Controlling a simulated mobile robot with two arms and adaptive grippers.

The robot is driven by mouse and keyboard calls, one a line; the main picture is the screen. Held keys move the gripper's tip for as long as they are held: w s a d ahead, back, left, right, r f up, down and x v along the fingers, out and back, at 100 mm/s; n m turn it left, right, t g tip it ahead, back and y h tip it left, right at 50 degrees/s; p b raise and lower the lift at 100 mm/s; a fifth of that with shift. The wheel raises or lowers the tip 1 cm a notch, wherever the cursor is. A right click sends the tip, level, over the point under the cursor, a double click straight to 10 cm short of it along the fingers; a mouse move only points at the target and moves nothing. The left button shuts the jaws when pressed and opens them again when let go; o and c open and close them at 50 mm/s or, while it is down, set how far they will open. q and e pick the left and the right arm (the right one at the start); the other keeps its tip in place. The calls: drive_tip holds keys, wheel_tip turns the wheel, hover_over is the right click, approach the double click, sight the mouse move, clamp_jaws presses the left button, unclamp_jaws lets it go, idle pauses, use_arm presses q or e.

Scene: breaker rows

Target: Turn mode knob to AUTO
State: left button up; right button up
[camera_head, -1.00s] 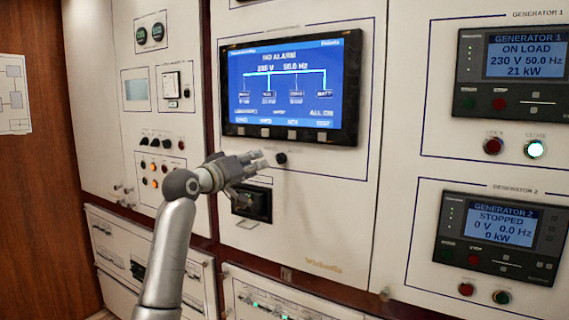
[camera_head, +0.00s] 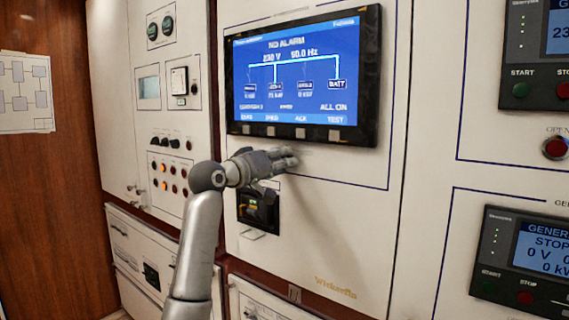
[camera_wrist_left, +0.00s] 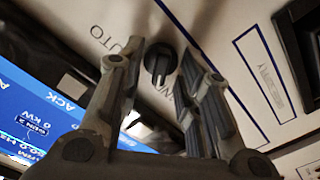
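The mode knob (camera_wrist_left: 160,60) is a small black round knob with a raised grip on the white panel. In the left wrist view it sits between the two fingertips of my left gripper (camera_wrist_left: 159,62), which is open with a gap on both sides of the knob. The label AUTO (camera_wrist_left: 122,47) is printed to the left of the knob, and another label beside it is partly hidden by a finger. In the head view my left gripper (camera_head: 287,157) is just below the display, and its fingers hide the knob. My right gripper is not in view.
The display screen (camera_head: 300,85) reads NO ALARM and hangs right above my gripper. A black recessed switch unit (camera_head: 258,208) lies just below it. Generator 2's controller (camera_head: 530,265) is at the right. The panel right of my fingers is clear.

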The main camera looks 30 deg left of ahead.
use_arm(q)
drive_tip(key=shift+s+r, duration=0.1)
drive_tip(key=shift+s, duration=0.05)
drive_tip(key=shift+c, duration=0.6)
clamp_jaws()
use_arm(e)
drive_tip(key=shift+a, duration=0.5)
